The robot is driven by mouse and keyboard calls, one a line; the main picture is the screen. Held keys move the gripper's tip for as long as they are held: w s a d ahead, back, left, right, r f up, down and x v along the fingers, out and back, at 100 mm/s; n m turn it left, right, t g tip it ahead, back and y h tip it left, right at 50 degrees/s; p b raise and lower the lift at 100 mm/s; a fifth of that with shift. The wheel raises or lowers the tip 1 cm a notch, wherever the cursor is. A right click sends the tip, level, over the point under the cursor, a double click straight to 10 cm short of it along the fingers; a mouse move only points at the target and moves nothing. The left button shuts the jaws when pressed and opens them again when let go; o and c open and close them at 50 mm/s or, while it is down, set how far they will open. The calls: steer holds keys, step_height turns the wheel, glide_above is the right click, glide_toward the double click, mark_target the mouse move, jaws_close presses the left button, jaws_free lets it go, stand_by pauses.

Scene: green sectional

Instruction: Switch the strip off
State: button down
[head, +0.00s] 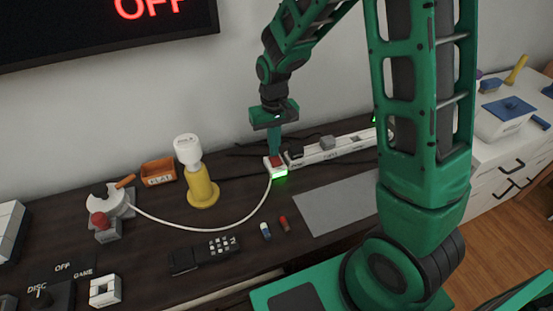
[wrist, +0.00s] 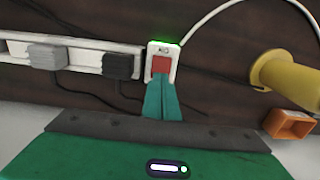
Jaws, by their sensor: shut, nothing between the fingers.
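The white power strip (head: 345,147) lies along the back of the dark table, with a red switch (head: 276,161) on its left end and a green glow beside it. In the wrist view the strip (wrist: 85,44) runs to the left and the red switch (wrist: 161,65) sits on its end block, with green light at the far edge. My gripper (head: 274,153) is shut and empty, pointing down at the switch. In the wrist view the closed fingertips (wrist: 161,82) reach the near edge of the red switch. I cannot tell whether they touch it.
A grey plug (wrist: 47,56) and a black plug (wrist: 119,66) sit in the strip. A white cord (head: 240,224) loops left from the switch end. A black remote (head: 204,254) lies in front.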

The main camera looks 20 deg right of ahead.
steer(key=shift+f, duration=0.65)
stand_by(0.6)
steer(key=shift+r, duration=3.5)
steer(key=shift+d, duration=0.1)
steer(key=s+d+r+m, duration=0.2)
steer(key=s+d+r, duration=0.2)
steer(key=s+d, duration=0.3)
steer(key=s+d+r+m, duration=0.1)
steer(key=s+d+r, duration=0.3)
steer(key=s+d, duration=0.2)
steer(key=s+d+m, duration=0.1)
steer(key=s+d, duration=0.1)
steer(key=s, duration=0.5)
steer(key=s+d+m, duration=0.2)
steer(key=s, duration=0.6)
steer(key=shift+s+d+r, duration=0.2)
steer(key=shift+d+r, duration=0.2)
steer(key=shift+r, duration=0.05)
